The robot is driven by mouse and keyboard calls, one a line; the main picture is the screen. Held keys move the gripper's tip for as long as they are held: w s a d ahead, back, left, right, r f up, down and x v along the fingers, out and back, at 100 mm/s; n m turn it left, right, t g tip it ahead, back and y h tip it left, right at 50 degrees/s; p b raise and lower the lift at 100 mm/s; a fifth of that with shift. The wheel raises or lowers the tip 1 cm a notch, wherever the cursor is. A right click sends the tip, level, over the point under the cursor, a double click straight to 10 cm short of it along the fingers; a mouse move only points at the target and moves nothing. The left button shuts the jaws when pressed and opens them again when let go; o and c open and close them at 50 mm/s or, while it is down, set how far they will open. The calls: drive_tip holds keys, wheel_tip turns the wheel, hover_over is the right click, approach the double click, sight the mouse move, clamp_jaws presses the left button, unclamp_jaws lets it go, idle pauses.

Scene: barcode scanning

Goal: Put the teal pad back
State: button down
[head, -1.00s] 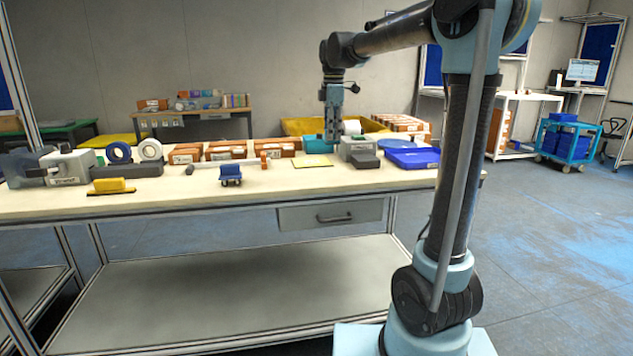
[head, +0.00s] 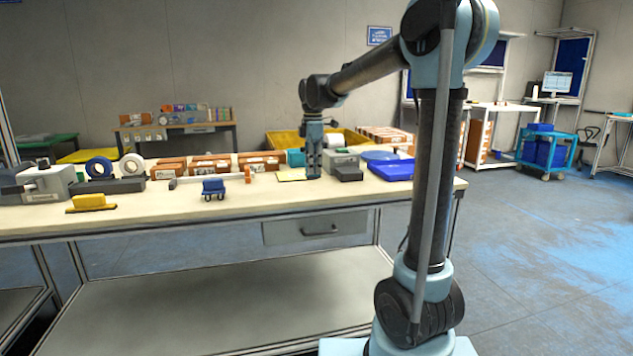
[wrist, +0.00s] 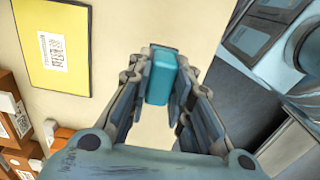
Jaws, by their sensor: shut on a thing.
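The teal pad (wrist: 161,78) shows in the wrist view as a small teal block between the fingers of my gripper (wrist: 167,95). My gripper is shut on it. In the head view my gripper (head: 314,174) points down at the right part of the workbench, between a yellow sheet and a grey device. The held pad cannot be made out there. Another teal thing (head: 296,158) shows partly behind my gripper, to its left. Whether the held pad touches the bench top is unclear.
The yellow sheet (head: 290,175) lies left of my gripper; its label faces up in the wrist view (wrist: 60,45). The grey device (head: 341,161) stands close on the right, with a blue tray (head: 391,170) beyond. Brown boxes (head: 210,165) line the back.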

sight(313, 177)
drive_tip(key=shift+f, duration=2.25)
drive_tip(key=c, duration=1.4)
unclamp_jaws()
drive_tip(key=shift+f, duration=0.1)
drive_tip(key=shift+c, duration=0.2)
